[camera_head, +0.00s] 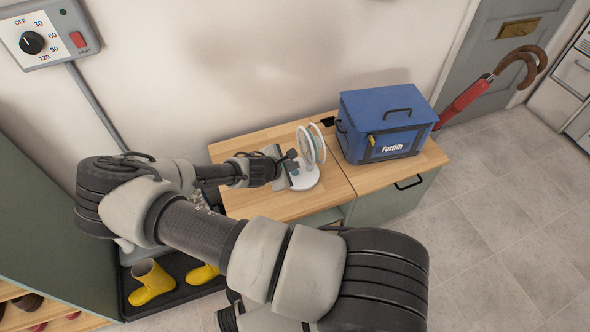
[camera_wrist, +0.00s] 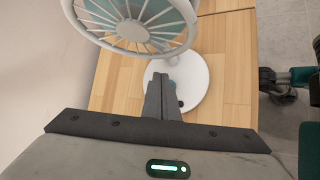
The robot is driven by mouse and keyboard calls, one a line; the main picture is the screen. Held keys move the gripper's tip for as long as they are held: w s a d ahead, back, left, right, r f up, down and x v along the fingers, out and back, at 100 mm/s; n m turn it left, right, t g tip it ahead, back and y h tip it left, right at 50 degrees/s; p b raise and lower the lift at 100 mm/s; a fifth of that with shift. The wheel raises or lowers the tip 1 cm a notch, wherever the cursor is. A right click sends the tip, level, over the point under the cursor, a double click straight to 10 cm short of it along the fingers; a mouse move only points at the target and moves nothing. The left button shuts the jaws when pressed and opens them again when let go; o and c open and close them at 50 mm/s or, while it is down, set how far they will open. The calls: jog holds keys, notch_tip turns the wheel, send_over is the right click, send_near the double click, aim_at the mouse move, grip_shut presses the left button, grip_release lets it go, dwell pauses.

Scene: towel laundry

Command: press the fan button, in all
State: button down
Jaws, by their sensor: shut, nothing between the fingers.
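A small white desk fan (camera_head: 311,148) stands upright on the wooden cabinet top, just left of the blue box. In the wrist view the fan (camera_wrist: 128,46) shows its round grille at the top, with its round white base (camera_wrist: 197,82) below. A small dark spot (camera_wrist: 181,104), which may be the button, shows on the base just right of my fingers. My gripper (camera_head: 293,158) is shut and empty, close beside the fan. In the wrist view my gripper (camera_wrist: 163,80) has its fingertips over the base; I cannot tell whether they touch it. The fingers hide part of the base.
The cabinet top (camera_head: 269,205) is bare in front of the fan. A blue box (camera_head: 385,122) stands right of it. A red umbrella (camera_head: 463,102) leans by the grey door. A wall timer (camera_head: 47,37) is upper left, and yellow boots (camera_head: 151,282) sit below my arm.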

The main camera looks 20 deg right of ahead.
jog(key=shift+r, duration=0.1)
notch_tip(320, 180, up, 5)
jog(key=p, duration=0.3)
jog(key=shift+p, duration=0.35)
dwell(0.8)
